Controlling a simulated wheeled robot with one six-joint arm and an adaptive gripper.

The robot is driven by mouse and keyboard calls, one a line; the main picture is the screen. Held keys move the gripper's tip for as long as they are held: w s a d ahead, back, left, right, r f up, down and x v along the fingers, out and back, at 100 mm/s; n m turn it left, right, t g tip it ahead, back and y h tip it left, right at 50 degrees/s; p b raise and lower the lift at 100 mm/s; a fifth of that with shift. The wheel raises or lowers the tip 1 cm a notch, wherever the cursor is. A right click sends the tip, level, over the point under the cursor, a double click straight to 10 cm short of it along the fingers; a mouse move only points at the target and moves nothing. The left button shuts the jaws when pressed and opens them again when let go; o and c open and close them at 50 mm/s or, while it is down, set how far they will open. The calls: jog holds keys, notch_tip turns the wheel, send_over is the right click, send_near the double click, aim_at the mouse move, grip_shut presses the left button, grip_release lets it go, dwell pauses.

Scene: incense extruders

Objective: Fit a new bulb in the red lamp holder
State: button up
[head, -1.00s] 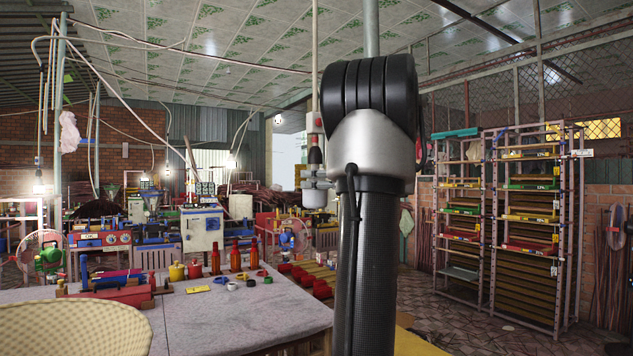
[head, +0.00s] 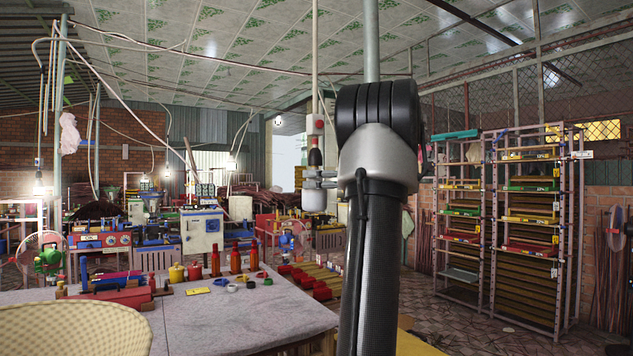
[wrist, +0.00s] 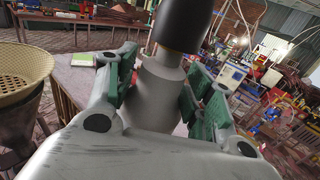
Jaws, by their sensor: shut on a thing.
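My gripper (wrist: 160,98) is shut on a pale grey bulb (wrist: 158,85), its green pads on either side of the bulb's body. A dark holder end (wrist: 183,22) sits directly above the bulb's neck in the wrist view, with no gap showing. I cannot tell how far the neck goes in. In the head view, the hanging red lamp holder (head: 316,141) is on a thin vertical cord, left of my arm. My arm link hides the area to the right.
A grey table (head: 250,318) below left bears red bottles (head: 236,260), coloured rings and a red tool. A woven basket (head: 75,330) is at the near left. Tall racks (head: 510,225) stand right. Other lit bulbs (head: 231,163) hang at the left.

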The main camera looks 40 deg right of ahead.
jog(key=o, duration=1.1)
jog(key=shift+d+f, duration=0.1)
jog(key=shift+f, duration=0.05)
jog(key=v, duration=1.2)
